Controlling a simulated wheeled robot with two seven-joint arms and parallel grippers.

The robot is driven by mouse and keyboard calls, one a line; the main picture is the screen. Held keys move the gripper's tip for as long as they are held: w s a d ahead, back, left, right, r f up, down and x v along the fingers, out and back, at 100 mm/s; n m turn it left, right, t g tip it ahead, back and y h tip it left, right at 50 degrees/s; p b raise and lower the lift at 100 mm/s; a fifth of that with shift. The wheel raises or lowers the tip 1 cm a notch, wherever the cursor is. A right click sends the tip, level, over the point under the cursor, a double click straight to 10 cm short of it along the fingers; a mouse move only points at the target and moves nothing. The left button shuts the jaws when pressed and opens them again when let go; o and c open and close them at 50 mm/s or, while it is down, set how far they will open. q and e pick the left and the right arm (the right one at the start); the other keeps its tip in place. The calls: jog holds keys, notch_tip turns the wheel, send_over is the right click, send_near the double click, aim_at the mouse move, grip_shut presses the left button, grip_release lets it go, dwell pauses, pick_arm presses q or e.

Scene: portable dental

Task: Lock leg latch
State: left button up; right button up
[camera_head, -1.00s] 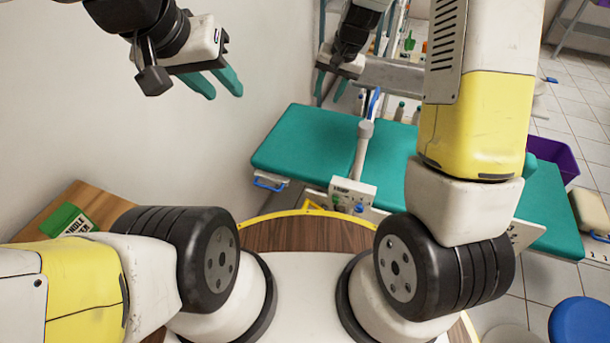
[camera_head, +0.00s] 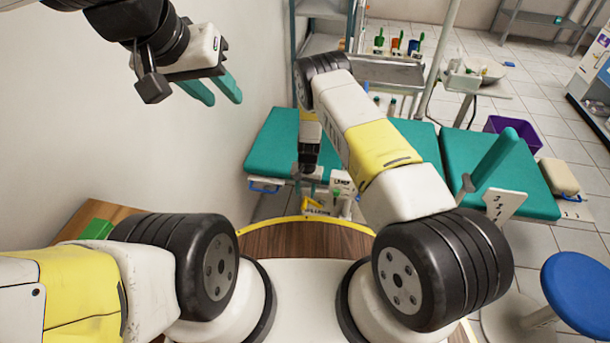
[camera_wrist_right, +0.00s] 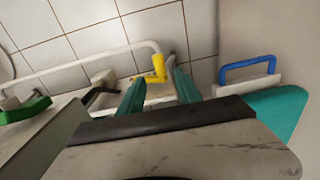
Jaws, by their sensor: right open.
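In the right wrist view a yellow latch piece (camera_wrist_right: 157,68) sits on a white bent tube leg frame (camera_wrist_right: 90,66), close to the floor. My right gripper (camera_wrist_right: 155,80) is open, with its two teal fingers pointing toward the yellow piece, which shows between their tips. I cannot tell whether either finger touches it. In the head view my right arm reaches down at the near edge of the teal dental chair (camera_head: 272,145), and its fingers are hidden there. My left gripper (camera_head: 215,92) is open and empty, raised at the upper left beside the wall.
A blue stool (camera_head: 580,285) and purple bin (camera_head: 512,130) stand to the right. A metal shelf (camera_head: 385,70) is behind the chair.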

aim_at(304, 203)
notch_tip(304, 203, down, 7)
jog(key=shift+a+r, duration=0.1)
jog(key=shift+a, duration=0.05)
grip_shut()
dwell(1.5)
